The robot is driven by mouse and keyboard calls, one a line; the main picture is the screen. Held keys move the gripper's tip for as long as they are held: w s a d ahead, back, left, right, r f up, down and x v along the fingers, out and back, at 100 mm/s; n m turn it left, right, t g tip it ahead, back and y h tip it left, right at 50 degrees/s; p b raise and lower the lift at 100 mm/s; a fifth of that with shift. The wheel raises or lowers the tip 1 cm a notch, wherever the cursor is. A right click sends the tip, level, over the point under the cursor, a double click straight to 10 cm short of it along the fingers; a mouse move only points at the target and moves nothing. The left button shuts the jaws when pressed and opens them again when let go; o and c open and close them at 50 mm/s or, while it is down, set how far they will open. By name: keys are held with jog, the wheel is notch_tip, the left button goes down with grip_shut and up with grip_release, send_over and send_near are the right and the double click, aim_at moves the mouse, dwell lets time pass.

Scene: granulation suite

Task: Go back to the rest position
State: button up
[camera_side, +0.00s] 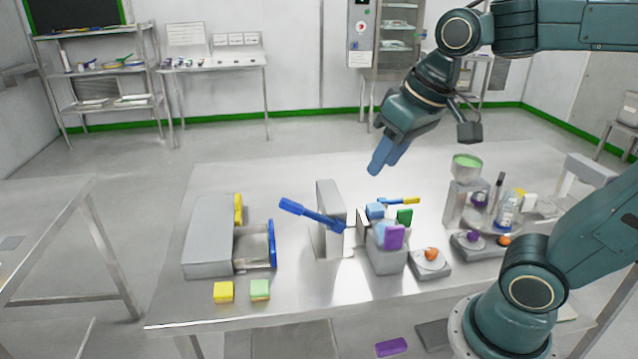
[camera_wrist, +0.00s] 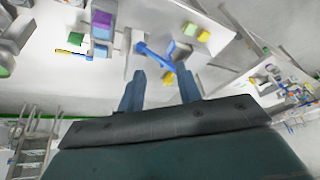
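My gripper (camera_side: 381,163) hangs in the air above the far part of the steel table (camera_side: 300,181), clear of everything on it. Its blue fingers point down and slightly left. In the wrist view the two fingers of my gripper (camera_wrist: 160,72) stand apart with nothing held between them, so it is open and empty. The table and its objects show beyond the fingers there.
Below stand a grey drawer unit (camera_side: 208,237) with its drawer out, an upright plate with a blue-handled tool (camera_side: 312,214), and a bin of coloured blocks (camera_side: 387,259). Bottles and a green-topped container (camera_side: 467,163) crowd the right. Yellow (camera_side: 223,292) and green (camera_side: 260,290) blocks lie in front.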

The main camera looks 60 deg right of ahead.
jog(key=s+f+n+t, duration=0.1)
jog(key=s+f, duration=0.1)
jog(key=s, duration=0.4)
jog(key=shift+s+f+n, duration=0.35)
jog(key=shift+n, duration=0.05)
